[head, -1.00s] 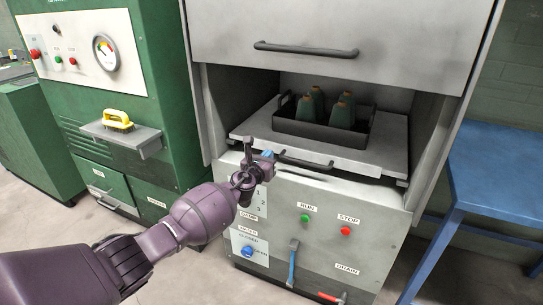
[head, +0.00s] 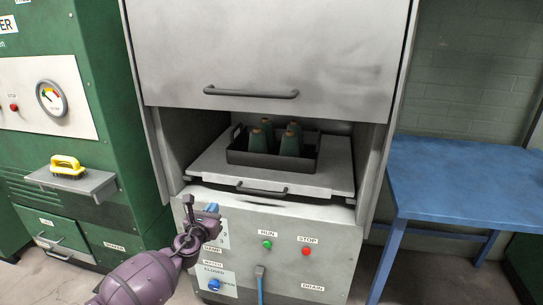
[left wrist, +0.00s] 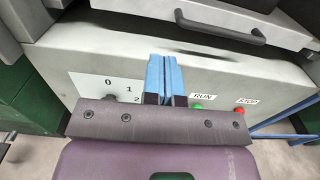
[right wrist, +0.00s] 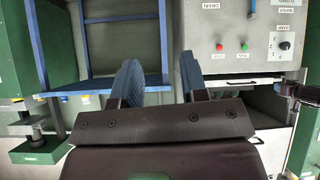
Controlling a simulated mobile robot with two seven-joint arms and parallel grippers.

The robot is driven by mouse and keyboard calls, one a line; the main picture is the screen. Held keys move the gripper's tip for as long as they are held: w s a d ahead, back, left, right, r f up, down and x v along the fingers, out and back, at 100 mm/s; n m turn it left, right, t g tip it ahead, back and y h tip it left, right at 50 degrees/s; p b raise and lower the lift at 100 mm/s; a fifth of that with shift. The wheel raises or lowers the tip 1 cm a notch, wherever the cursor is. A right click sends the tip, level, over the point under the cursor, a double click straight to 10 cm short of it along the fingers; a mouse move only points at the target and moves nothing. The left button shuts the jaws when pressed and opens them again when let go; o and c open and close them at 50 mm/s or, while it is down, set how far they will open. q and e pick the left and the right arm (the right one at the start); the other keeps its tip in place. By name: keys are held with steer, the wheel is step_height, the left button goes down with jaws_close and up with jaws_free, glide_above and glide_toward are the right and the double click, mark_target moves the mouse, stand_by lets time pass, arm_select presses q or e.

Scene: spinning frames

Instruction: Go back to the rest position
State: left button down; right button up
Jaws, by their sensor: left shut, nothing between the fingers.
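My left gripper (head: 211,208) is in the lower left of the head view, in front of the grey machine's front panel. Its blue fingers (left wrist: 165,78) are pressed together with nothing between them in the left wrist view. A dial plate with numbers (left wrist: 112,90) shows just left of the fingers there, and any contact with the panel cannot be told. My right gripper (right wrist: 162,82) is not in the head view. In the right wrist view its two fingers stand apart with an empty gap, facing the blue table and the machine, which appear upside down.
The grey machine's hood (head: 270,50) is raised. A dark tray (head: 235,155) with several green cones (head: 290,142) stands on its pull-out plate (head: 335,178). A blue table (head: 470,175) is at the right. A yellow brush (head: 66,165) lies on the green machine's shelf (head: 88,182).

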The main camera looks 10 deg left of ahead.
arm_select(q)
steer(key=s+d+r+n, duration=0.3)
steer(key=d+r+n, duration=0.15)
steer(key=n, duration=0.85)
steer(key=s+d+f+n+g+h+p, duration=0.1)
steer(key=s+d+f+n+g+p, duration=0.15)
steer(key=s+n, duration=0.75)
steer(key=s+a+f+n+g+p, duration=0.1)
steer(key=s+n, duration=0.3)
steer(key=s, duration=0.8)
steer(key=s+a+f+n+g+y+p, duration=0.1)
steer(key=s+f+n+g+p, duration=0.1)
steer(key=s, duration=1)
steer(key=s+a+f+n+g+p, duration=0.1)
steer(key=s+f+n+p, duration=0.2)
steer(key=s, duration=0.9)
steer(key=f+n, duration=0.2)
steer(key=n, duration=0.1)
steer(key=shift+s+a+y, duration=0.25)
steer(key=shift+a+y, duration=0.05)
arm_select(e)
step_height(320, 180, up, 7)
steer(key=t, duration=0.1)
steer(key=shift+w+r, duration=0.2)
steer(key=shift+w, duration=0.05)
arm_select(q)
steer(key=shift+g, duration=0.25)
arm_select(e)
steer(key=shift+w+r, duration=0.25)
steer(key=shift+w, duration=0.2)
